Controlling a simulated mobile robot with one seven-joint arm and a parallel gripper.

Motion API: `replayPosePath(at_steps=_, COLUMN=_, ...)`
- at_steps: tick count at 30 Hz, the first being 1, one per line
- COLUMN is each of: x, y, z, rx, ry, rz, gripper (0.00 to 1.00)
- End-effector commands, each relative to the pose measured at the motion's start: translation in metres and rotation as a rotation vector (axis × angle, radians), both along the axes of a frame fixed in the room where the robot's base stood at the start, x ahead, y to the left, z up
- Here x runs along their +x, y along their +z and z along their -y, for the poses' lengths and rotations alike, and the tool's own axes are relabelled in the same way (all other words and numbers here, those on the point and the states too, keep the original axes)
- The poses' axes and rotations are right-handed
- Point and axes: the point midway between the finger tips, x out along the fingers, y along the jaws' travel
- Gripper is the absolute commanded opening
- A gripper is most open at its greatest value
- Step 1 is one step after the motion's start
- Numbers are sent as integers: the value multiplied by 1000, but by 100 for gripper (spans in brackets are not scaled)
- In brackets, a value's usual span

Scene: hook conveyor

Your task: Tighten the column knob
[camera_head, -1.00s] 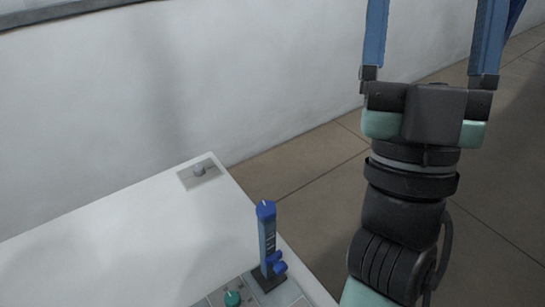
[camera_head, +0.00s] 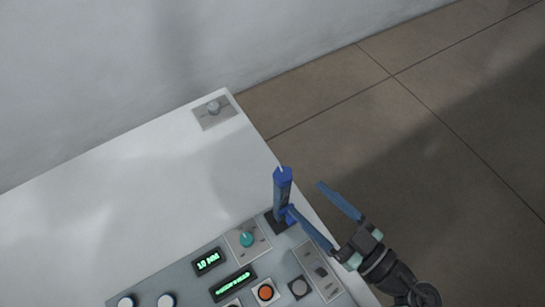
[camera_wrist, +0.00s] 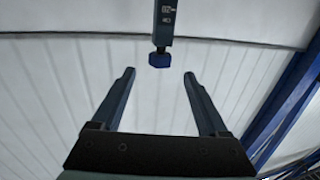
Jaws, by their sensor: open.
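The blue column (camera_head: 283,192) stands upright on a dark base at the right edge of the control panel. Its side knob is not clearly distinguishable from the nearby blue fingertip in the head view. My gripper (camera_head: 305,196) is open and empty, right of the column, with its fingers pointing up-left. One fingertip appears close to the column's lower part; contact cannot be told. In the wrist view, my open gripper (camera_wrist: 159,74) has the column's blue end (camera_wrist: 160,60) just beyond the gap between its fingers. The column's dark shaft (camera_wrist: 165,25) runs up out of frame.
The panel carries a teal knob (camera_head: 247,240), green displays (camera_head: 233,283), an orange button (camera_head: 265,292) and a switch plate (camera_head: 318,271). A grey knob plate (camera_head: 214,110) sits at the white table's far corner. Open floor (camera_head: 430,130) lies right of the table.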

Motion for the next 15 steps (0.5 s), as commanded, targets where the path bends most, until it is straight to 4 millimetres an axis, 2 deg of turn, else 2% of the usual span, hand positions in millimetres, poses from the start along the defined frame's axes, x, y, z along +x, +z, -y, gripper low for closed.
replayPosePath(at_steps=9, x=44, y=4, z=-50, rx=-1, ry=4, rz=2, gripper=77)
replayPosePath(at_steps=15, x=67, y=3, z=-73, rx=-1, ry=2, rz=6, gripper=77)
